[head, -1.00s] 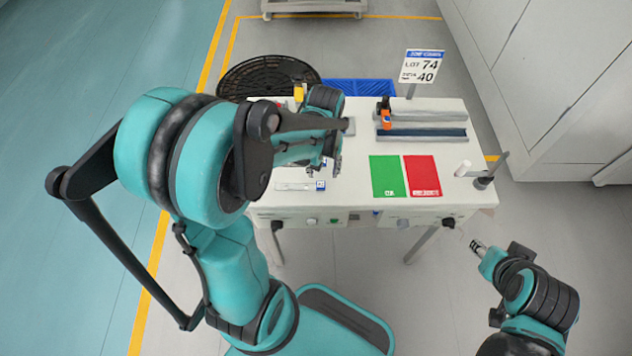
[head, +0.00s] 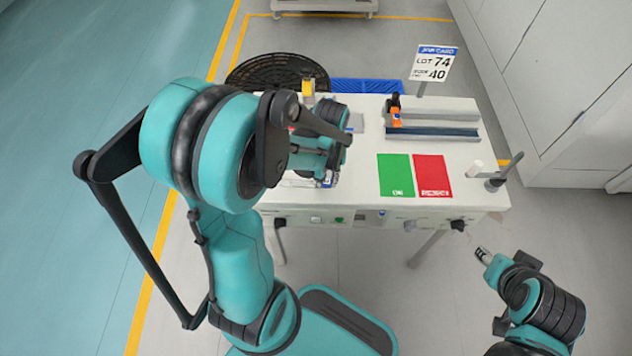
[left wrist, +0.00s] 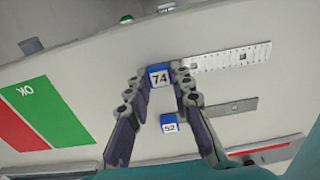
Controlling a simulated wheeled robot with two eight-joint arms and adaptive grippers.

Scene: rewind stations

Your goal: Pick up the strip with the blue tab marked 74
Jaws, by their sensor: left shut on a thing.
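The strip with the blue tab marked 74 (left wrist: 159,77) shows in the left wrist view; its pale, scale-marked length (left wrist: 225,58) runs to the right. My left gripper (left wrist: 158,82) has a finger on each side of this tab and is shut on it. In the head view my left gripper (head: 326,176) is low over the front left part of the table, and the arm hides most of the strips. A second strip with a blue tab marked 52 (left wrist: 170,124) lies beside it. My right gripper (head: 482,254) is away from the table; its fingers are too small to judge.
A green OK mat (head: 396,175) and a red mat (head: 433,176) lie on the white table (head: 370,150). Behind them are a rail fixture (head: 432,131) and a card reading LOT 74 (head: 434,64).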

